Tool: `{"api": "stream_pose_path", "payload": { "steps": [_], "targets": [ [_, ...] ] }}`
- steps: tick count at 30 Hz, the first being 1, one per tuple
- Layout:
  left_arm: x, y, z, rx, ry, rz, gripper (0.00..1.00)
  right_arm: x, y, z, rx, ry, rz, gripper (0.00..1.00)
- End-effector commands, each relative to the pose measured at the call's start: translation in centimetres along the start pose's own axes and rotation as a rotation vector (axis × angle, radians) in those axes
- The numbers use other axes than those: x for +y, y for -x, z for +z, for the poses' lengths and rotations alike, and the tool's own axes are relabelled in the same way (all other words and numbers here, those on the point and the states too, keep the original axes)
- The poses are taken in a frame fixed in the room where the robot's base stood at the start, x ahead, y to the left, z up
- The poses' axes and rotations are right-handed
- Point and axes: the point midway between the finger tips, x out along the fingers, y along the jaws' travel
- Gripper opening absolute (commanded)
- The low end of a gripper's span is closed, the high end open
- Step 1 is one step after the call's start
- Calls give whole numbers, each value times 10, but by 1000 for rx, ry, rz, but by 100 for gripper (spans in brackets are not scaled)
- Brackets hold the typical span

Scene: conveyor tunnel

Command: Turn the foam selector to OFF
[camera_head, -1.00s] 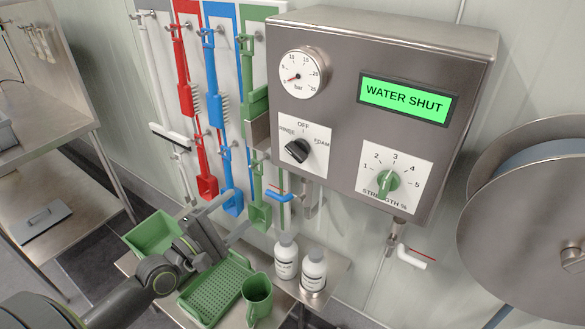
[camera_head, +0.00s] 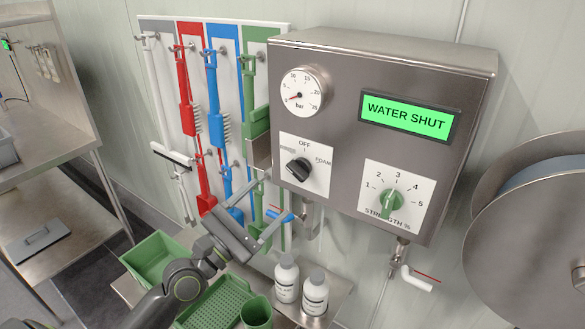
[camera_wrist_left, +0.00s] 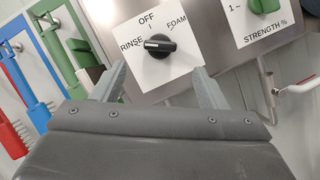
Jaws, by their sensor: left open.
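The foam selector is a black knob (camera_head: 299,168) on a white plate marked RINSE, OFF and FOAM, low on the left of the steel control box (camera_head: 340,75). In the left wrist view the knob (camera_wrist_left: 160,46) lies across, its white mark toward RINSE. My left gripper (camera_head: 270,205) is open and empty, below and left of the knob in the head view. In the wrist view its fingers (camera_wrist_left: 160,75) stand to either side of and below the knob, apart from it. My right gripper is not in view.
A green strength knob (camera_head: 391,201) sits to the right on the box. Two white bottles (camera_head: 287,280) and green containers stand below. Coloured brushes (camera_head: 215,110) hang at left; a hose reel (camera_head: 530,220) is at right.

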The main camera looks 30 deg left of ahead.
Motion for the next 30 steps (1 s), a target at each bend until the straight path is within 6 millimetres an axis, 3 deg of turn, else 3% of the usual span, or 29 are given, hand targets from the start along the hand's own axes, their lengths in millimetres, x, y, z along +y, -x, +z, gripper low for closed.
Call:
{"api": "stream_pose_path", "payload": {
  "steps": [9, 15, 27, 30],
  "targets": [
    [1, -60, 2, -3, 2, 2, 67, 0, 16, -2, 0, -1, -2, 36],
    [0, -82, 0, -1, 0, 1, 67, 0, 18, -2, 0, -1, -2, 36],
    [0, -88, 0, 0, -1, 0, 67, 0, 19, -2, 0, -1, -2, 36],
    [0, -88, 0, 0, -1, 0, 56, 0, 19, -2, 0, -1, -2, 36]
  ]
}}
